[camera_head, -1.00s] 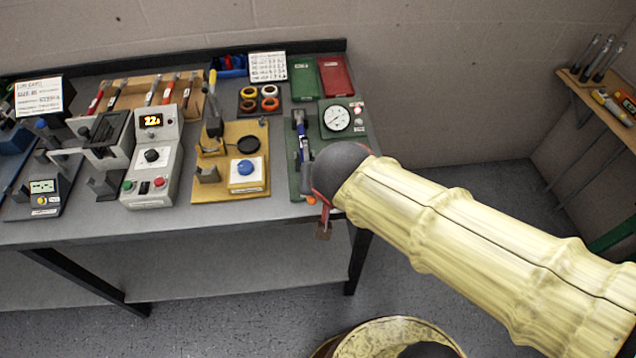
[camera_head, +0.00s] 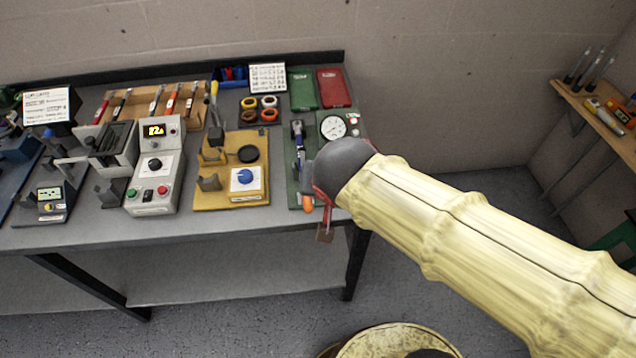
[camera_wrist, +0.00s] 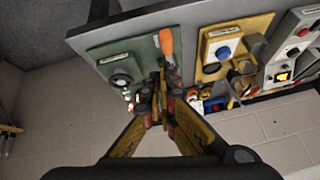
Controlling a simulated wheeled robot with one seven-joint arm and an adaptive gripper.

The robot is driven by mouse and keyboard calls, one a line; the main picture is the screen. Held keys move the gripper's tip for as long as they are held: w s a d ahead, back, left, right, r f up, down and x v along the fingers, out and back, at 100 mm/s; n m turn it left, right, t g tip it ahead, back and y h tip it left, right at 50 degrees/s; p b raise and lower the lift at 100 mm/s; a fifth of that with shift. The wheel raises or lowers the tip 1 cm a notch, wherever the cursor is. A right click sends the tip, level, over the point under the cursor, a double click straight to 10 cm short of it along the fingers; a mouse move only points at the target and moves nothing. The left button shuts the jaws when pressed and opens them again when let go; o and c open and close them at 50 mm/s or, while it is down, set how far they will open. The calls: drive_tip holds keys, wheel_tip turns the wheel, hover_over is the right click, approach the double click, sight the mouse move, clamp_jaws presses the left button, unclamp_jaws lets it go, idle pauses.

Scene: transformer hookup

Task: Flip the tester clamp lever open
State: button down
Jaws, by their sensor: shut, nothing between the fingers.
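The tester is a green base plate (camera_head: 293,172) at the right end of the bench, with a round white dial (camera_head: 333,127). An orange lever handle (camera_head: 308,203) shows at the front edge, beside my dark wrist. In the wrist view the orange handle (camera_wrist: 167,45) lies just beyond my fingertips, over the green plate (camera_wrist: 142,55). My gripper (camera_wrist: 160,97) is shut and empty, close to the clamp; I cannot tell whether it touches. My wrist hides the gripper in the head view.
A yellow fixture with a blue knob (camera_head: 243,177) stands left of the tester, then a grey meter unit (camera_head: 152,185). Green and red trays (camera_head: 334,88) lie behind. A wall shelf with tools (camera_head: 600,110) is at far right. Floor right of the bench is clear.

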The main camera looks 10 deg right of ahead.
drive_tip(key=s+r+p, duration=0.1)
drive_tip(key=s+r, duration=0.2)
drive_tip(key=s, duration=0.3)
drive_tip(key=shift+r, duration=0.2)
idle(0.4)
drive_tip(key=s+d+n+g, duration=0.1)
drive_tip(key=s+d, duration=0.4)
drive_tip(key=d, duration=0.7)
drive_tip(key=shift+n, duration=0.7)
